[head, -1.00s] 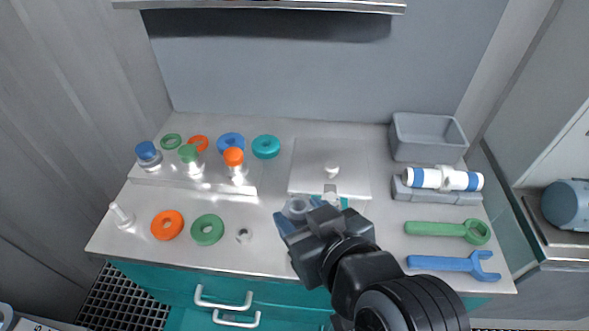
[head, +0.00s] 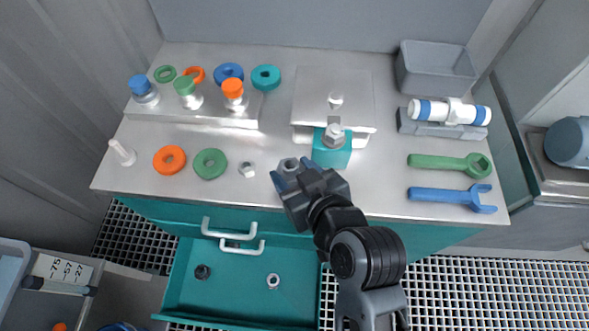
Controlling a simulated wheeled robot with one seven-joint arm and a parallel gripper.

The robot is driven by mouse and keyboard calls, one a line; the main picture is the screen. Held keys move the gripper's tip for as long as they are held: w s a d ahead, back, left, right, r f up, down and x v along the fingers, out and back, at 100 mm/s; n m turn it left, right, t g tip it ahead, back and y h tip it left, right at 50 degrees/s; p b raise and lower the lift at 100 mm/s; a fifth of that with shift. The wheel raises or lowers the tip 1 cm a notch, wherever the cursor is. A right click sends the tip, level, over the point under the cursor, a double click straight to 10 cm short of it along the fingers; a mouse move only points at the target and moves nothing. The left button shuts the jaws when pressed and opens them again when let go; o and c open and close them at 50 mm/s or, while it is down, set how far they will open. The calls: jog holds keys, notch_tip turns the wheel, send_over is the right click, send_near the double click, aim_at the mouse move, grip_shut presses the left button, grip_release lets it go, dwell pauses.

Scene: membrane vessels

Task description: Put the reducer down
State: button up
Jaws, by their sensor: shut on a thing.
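My gripper (head: 285,176) reaches over the front edge of the steel worktop, its blue-tipped jaws shut on a small grey hollow piece, which looks like the reducer (head: 289,164). The jaws hide part of the reducer. I cannot tell whether it touches the worktop (head: 235,190) or is just above it. A loose metal nut (head: 247,169) lies to its left, apart from it. A teal block (head: 333,151) with a metal fitting on top stands close to its right.
Green (head: 210,163) and orange (head: 170,159) rings lie left of the nut. A rack (head: 210,117) with capped fittings stands behind. Green (head: 440,161) and blue (head: 445,197) wrenches lie right. An open teal drawer (head: 240,290) below holds two small rings.

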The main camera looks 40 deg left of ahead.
jog(key=shift+f, duration=0.1)
jog(key=o, duration=0.7)
jog(key=shift+o, duration=0.2)
jog(key=shift+r, duration=0.25)
jog(key=b+v, duration=0.1)
jog(key=v, duration=1.1)
jog(key=shift+f, duration=0.1)
